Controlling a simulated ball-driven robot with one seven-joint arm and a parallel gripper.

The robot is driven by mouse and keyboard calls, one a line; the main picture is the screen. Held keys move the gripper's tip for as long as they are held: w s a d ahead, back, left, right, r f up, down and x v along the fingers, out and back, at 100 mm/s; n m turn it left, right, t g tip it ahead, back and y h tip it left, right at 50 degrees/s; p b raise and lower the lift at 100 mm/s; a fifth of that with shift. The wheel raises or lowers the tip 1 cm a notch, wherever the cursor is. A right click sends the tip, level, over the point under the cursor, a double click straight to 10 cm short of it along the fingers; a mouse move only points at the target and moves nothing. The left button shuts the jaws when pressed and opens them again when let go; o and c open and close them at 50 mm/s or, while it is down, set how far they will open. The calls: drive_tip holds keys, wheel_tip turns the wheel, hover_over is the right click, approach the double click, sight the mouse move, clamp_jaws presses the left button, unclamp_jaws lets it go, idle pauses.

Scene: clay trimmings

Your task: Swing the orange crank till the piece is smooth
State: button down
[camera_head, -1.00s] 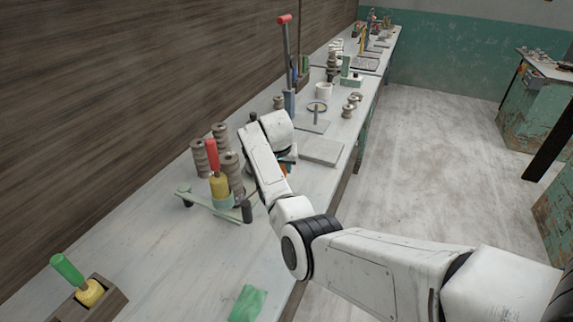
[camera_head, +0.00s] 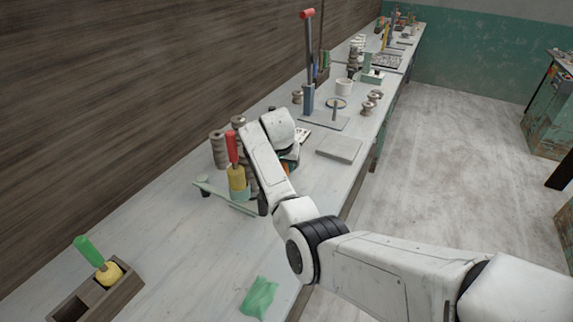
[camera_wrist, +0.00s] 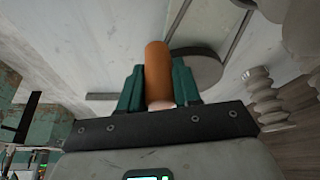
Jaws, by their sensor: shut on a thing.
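The orange crank handle (camera_wrist: 157,62) stands upright between the two green fingers of my gripper (camera_wrist: 158,88) in the wrist view. My gripper is shut on it. A grey round disc (camera_wrist: 195,70) lies just behind the handle, partly hidden by it and a finger. In the head view my arm's white wrist covers most of the crank, and only a small orange patch (camera_head: 285,168) shows by the gripper. The clay piece cannot be made out for sure.
A red-handled tool (camera_head: 232,148) with a yellow lower part stands close left of my wrist, with grey spools (camera_head: 218,150) behind it. A tall red-topped lever (camera_head: 308,60) rises beyond. A grey slab (camera_head: 340,147) lies right, a green cloth (camera_head: 259,297) near the front edge.

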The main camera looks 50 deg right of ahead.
drive_tip(key=c, duration=0.8)
unclamp_jaws()
drive_tip(key=shift+c, duration=0.2)
drive_tip(key=b+v, duration=0.1)
drive_tip(key=v, duration=0.9)
drive_tip(key=shift+r, duration=0.35)
